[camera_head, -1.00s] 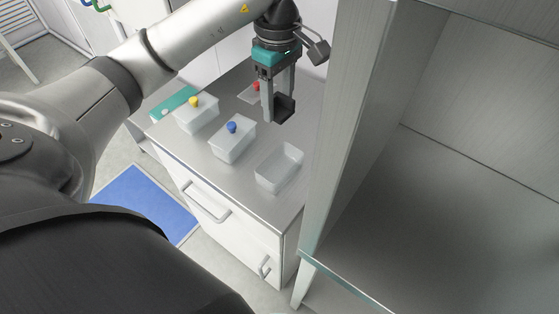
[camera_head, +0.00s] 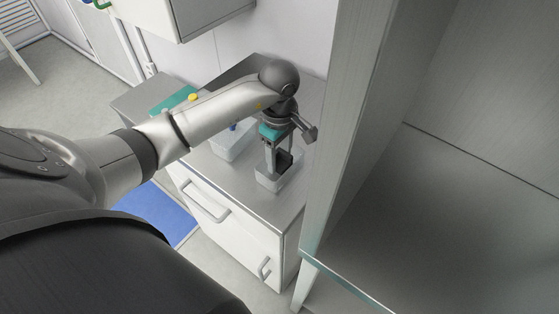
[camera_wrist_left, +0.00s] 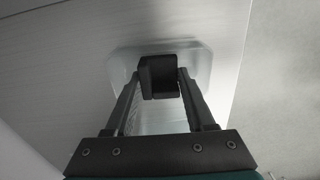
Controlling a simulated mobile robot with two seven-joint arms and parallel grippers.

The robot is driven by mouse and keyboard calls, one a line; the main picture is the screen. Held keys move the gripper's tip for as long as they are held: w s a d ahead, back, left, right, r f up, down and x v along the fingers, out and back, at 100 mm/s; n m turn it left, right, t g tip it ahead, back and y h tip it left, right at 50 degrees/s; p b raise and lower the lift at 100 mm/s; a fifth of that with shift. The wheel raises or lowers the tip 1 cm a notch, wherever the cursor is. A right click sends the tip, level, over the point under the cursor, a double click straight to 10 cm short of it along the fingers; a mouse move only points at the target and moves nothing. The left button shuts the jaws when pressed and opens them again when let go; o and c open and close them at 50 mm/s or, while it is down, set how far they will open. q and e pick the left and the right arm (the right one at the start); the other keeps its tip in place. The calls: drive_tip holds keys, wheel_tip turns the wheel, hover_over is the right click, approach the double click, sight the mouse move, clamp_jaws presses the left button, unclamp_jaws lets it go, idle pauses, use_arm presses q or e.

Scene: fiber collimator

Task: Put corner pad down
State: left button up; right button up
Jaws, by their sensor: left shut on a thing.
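My left gripper (camera_head: 278,166) points down over the open clear bin (camera_head: 268,184) near the right front of the cabinet top. It is shut on the black corner pad (camera_head: 285,160), which sits within the outline of the bin. In the left wrist view the corner pad (camera_wrist_left: 158,77) is between the two fingertips, with the pale bin (camera_wrist_left: 203,64) around and beyond it. I cannot tell whether the pad touches the bin floor. My right gripper is not in view.
A second clear bin (camera_head: 228,148) with a blue knob (camera_head: 233,127) stands just left, partly behind my arm. A yellow knob (camera_head: 193,97) and a teal box (camera_head: 171,101) show farther left. A tall grey cabinet wall (camera_head: 345,130) rises close on the right.

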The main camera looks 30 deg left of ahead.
sight(279, 162)
use_arm(q)
wheel_tip(279, 162, down, 2)
drive_tip(key=shift+f+b, duration=0.2)
drive_tip(key=shift+b, duration=0.1)
drive_tip(key=o, duration=1.3)
drive_tip(key=shift+r, duration=0.1)
drive_tip(key=shift+r, duration=0.1)
drive_tip(key=shift+r+p, duration=0.25)
drive_tip(key=shift+p, duration=0.1)
wheel_tip(279, 162, up, 12)
drive_tip(key=shift+f+p, duration=0.2)
drive_tip(key=shift+p, duration=0.25)
